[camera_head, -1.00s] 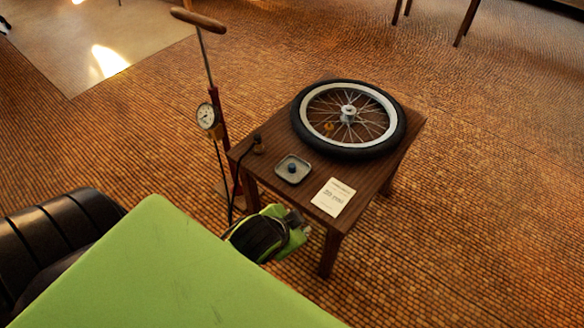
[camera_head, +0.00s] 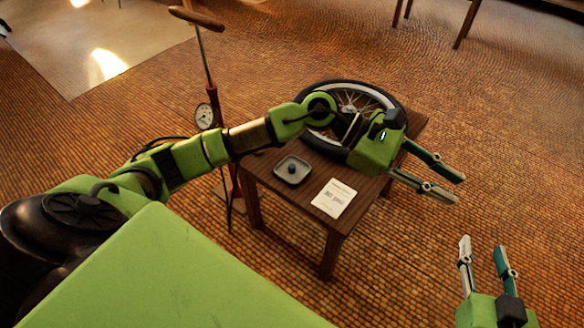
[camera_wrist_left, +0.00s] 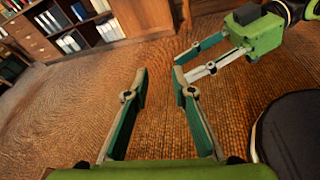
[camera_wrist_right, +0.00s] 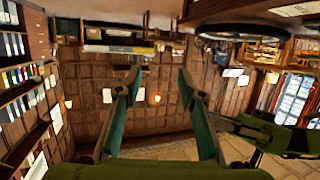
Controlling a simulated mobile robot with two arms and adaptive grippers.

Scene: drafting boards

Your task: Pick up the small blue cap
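The small blue cap (camera_head: 292,168) sits in a shallow grey tray (camera_head: 280,177) on a small dark wooden table (camera_head: 352,222) in the head view. My left gripper (camera_head: 460,189) is open and empty, reaching past the table's right side, well to the right of the cap. It shows open in the left wrist view (camera_wrist_left: 158,78). My right gripper (camera_head: 483,243) is open and empty at the lower right of the head view, off the table. It also shows open in the right wrist view (camera_wrist_right: 157,78). The cap does not show in either wrist view.
A spoked wheel with a black tyre (camera_head: 391,98) lies on the table, partly hidden by my left arm. A white printed card (camera_head: 334,198) lies at the front. A floor pump with a gauge (camera_head: 205,117) stands left of the table. Floor to the right is clear.

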